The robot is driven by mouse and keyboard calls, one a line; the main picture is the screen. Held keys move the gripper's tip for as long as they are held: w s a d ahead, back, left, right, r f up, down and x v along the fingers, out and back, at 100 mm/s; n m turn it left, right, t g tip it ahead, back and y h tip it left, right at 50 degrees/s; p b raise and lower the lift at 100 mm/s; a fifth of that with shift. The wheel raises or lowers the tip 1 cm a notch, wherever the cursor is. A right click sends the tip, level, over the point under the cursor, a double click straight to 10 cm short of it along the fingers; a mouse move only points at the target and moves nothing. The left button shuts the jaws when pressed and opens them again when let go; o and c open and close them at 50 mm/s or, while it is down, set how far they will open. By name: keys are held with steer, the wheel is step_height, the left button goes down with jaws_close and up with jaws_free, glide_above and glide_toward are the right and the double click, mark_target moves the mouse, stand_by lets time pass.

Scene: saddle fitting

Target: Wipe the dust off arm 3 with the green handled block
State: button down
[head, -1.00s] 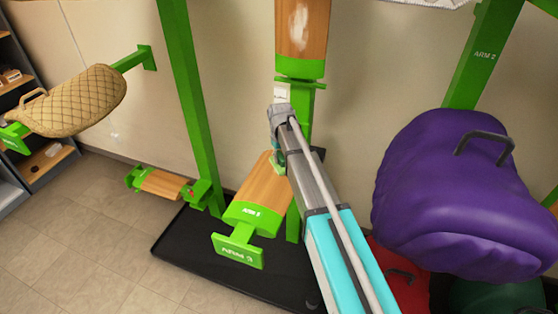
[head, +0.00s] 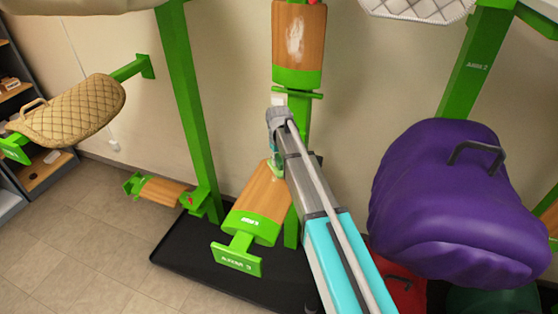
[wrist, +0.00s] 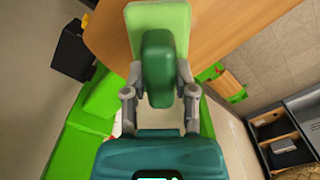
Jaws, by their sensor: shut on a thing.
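My gripper (wrist: 158,88) is shut on the dark green handle (wrist: 158,62) of the block in the wrist view. The block's light green body (wrist: 176,18) lies over a wooden surface (wrist: 108,30); I cannot tell whether they touch. In the head view, a low wooden arm with green ends (head: 262,193) carries a blurred label that seems to read ARM 3. My own arm covers its far right part and hides most of the gripper and block. No dust shows on its visible wood. A higher wooden arm (head: 312,50) has a whitish dusty patch.
A purple saddle (head: 425,215) hangs at the right, close to my arm. A tan quilted saddle (head: 75,105) is on the left. A green post (head: 190,100) stands left of the low arm, above a black floor tray (head: 180,250). Open floor lies at the lower left.

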mark_target(279, 158)
steer(key=shift+r+p, duration=1.45)
steer(key=shift+r, duration=0.3)
steer(key=shift+r+p, duration=1.5)
steer(key=shift+s+f, duration=0.1)
steer(key=shift+s, duration=0.05)
